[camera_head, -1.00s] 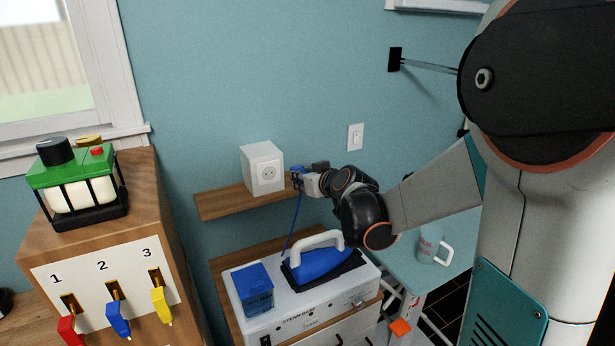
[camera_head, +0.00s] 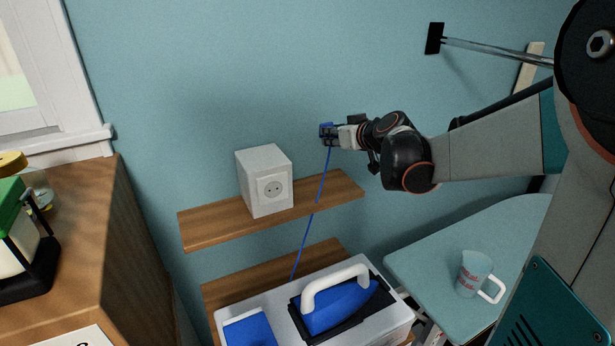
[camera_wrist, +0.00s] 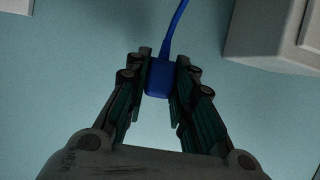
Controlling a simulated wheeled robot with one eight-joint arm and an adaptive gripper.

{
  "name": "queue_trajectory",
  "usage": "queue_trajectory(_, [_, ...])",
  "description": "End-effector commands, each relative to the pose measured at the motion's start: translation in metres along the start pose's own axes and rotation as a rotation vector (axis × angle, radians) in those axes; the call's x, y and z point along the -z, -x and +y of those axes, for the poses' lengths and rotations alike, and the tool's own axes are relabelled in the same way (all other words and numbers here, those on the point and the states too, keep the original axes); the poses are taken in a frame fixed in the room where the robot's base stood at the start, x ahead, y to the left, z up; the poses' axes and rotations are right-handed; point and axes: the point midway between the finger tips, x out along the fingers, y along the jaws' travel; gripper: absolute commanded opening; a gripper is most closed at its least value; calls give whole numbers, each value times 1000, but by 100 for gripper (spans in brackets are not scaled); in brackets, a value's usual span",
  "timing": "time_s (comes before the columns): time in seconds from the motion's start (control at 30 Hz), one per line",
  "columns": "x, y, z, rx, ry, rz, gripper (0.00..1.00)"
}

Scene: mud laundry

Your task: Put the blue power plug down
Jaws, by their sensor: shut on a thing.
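My gripper (camera_head: 328,134) is shut on the blue power plug (camera_head: 326,128), above the right part of the wooden shelf (camera_head: 335,190) and apart from it. In the wrist view the plug (camera_wrist: 160,77) sits between the two fingertips of my gripper (camera_wrist: 160,80). Its blue cord (camera_head: 307,230) hangs past the front of the shelf down towards the blue iron (camera_head: 340,308). The white socket box (camera_head: 263,178) stands on the shelf, to the left of the plug. Its round socket is empty.
The steam station (camera_head: 375,335) with the iron is below the shelf. A mug (camera_head: 474,272) stands on the teal ironing board (camera_head: 435,255) at right. A wooden cabinet (camera_head: 90,245) is at left. The shelf's right end is bare.

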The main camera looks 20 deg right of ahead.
Motion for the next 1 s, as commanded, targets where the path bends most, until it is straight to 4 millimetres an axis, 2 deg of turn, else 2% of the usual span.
queue_trajectory(0.03, [-15, -7, 0, 0, 0, 0, 0])
queue_trajectory(0.1, [-31, -14, 0, 0, 0, 0, 0])
queue_trajectory(0.4, [-95, -40, 0, 0, 0, 0, 0])
queue_trajectory(0.53, [-111, -47, 0, 0, 0, 0, 0])
queue_trajectory(0.77, [-124, -52, 0, 0, 0, 0, 0])
queue_trajectory(1.0, [-151, -64, 0, 0, 0, 0, 0])
